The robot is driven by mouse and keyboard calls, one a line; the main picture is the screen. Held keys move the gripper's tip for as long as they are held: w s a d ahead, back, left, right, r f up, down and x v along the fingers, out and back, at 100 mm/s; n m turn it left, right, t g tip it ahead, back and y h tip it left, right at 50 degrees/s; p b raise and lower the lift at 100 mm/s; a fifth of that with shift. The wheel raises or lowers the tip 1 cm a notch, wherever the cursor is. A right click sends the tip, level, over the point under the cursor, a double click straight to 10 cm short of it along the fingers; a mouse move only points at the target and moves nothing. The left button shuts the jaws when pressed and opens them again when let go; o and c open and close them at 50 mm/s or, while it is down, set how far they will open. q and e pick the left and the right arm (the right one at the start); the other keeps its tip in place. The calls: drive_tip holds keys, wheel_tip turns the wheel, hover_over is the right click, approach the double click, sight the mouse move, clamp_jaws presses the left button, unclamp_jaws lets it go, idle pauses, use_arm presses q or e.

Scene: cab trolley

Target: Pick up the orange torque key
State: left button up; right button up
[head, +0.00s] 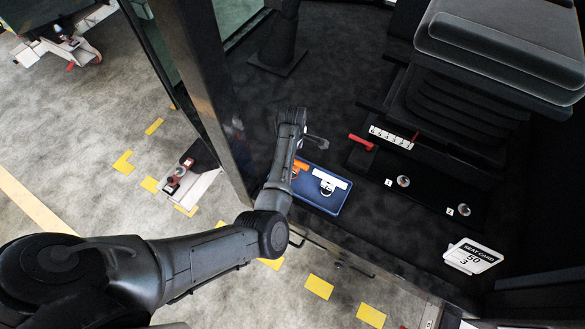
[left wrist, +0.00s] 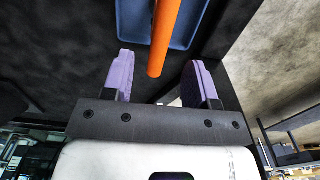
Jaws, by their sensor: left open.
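The orange torque key (head: 300,166) is at the blue tray (head: 327,207), partly hidden by my left arm in the head view. In the left wrist view, the key is an orange rod (left wrist: 166,35) in front of the blue tray (left wrist: 131,25). Its near end reaches down between the finger pads, with space on both sides. My left gripper (left wrist: 158,78) has two purple finger pads spread apart and is open, holding nothing. In the head view the left hand is over the tray's upper side, and its fingers are hard to make out. My right gripper is not in view.
A white tag (head: 330,180) lies in the tray beside the key. A red-handled lever (head: 360,142), a numbered strip (head: 392,137) and a seat (head: 505,50) are to the right. A cab post (head: 205,90) rises left of my forearm.

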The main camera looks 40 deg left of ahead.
use_arm(q)
drive_tip(key=shift+d+f+b, duration=0.15)
drive_tip(key=shift+f+b, duration=0.6)
drive_tip(key=shift+f, duration=2.55)
clamp_jaws()
